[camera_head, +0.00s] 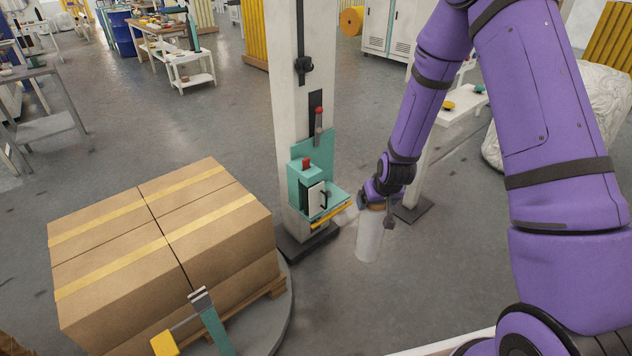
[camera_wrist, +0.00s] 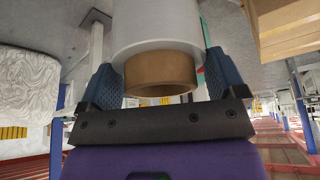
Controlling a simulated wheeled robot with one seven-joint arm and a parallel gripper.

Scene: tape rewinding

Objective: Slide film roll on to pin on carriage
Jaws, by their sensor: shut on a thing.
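The film roll (camera_head: 369,236) is a whitish cylinder with a brown cardboard core. It hangs nearly upright, slightly tilted, below my gripper (camera_head: 376,203), just right of the carriage. In the wrist view the roll (camera_wrist: 155,27) and its core (camera_wrist: 160,72) sit between the two blue fingers of my gripper (camera_wrist: 160,85), which is shut on the core end. The carriage (camera_head: 307,185) is a teal bracket on the white mast, with a red button and a yellow strip at its base. I cannot make out the pin clearly. The roll looks apart from the carriage.
The white mast (camera_head: 301,100) stands behind the carriage on a dark foot. Taped cardboard boxes (camera_head: 160,245) sit on a pallet on a round turntable (camera_head: 265,325) at left. A white stand (camera_head: 415,185) is right of the roll. Open floor lies below the roll.

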